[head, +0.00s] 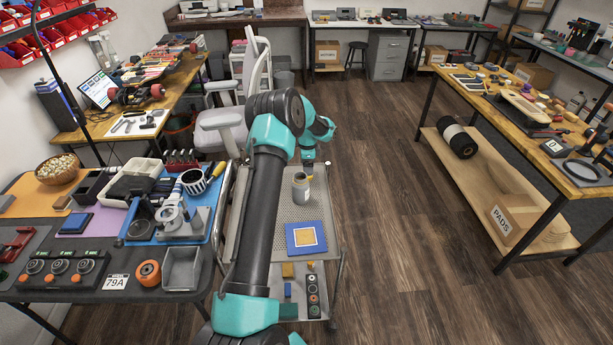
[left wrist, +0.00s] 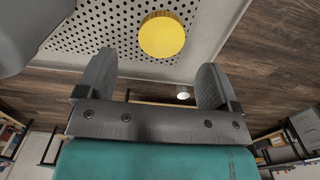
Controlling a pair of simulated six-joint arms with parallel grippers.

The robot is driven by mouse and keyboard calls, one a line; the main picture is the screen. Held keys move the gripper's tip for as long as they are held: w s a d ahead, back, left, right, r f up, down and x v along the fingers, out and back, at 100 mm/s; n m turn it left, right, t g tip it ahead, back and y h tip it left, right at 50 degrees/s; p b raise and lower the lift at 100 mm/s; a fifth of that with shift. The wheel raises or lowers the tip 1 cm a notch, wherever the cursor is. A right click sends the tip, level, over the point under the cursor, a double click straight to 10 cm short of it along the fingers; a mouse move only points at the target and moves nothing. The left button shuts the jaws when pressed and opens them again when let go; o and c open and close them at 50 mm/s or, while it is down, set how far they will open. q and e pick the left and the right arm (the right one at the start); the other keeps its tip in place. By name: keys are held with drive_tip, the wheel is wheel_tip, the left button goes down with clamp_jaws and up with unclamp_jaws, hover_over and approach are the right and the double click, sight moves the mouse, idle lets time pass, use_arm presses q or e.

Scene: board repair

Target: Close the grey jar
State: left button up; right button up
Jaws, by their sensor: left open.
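The grey jar (head: 300,188) stands upright on the perforated top of a cart, with a pale band on its side; I cannot make out its mouth clearly. A round yellow lid (left wrist: 162,37) lies on the perforated surface in the left wrist view, ahead of and between the fingertips, apart from them. A grey rounded shape at the wrist view's upper left may be the jar.
A blue-framed pad (head: 305,238) lies on the cart (head: 272,207) in front of the jar. Small blocks and a dark strip of round parts lie nearer. A crowded table (head: 50,296) stands left, a grey chair behind it. Open floor lies to the right.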

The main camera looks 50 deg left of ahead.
use_arm(q)
wheel_tip(320, 180, down, 5)
drive_tip(key=shift+w+f, duration=0.1)
idle(0.6)
drive_tip(key=c, duration=1)
drive_tip(key=shift+r, duration=0.2)
wheel_tip(320, 180, up, 10)
drive_tip(key=shift+f, duration=0.1)
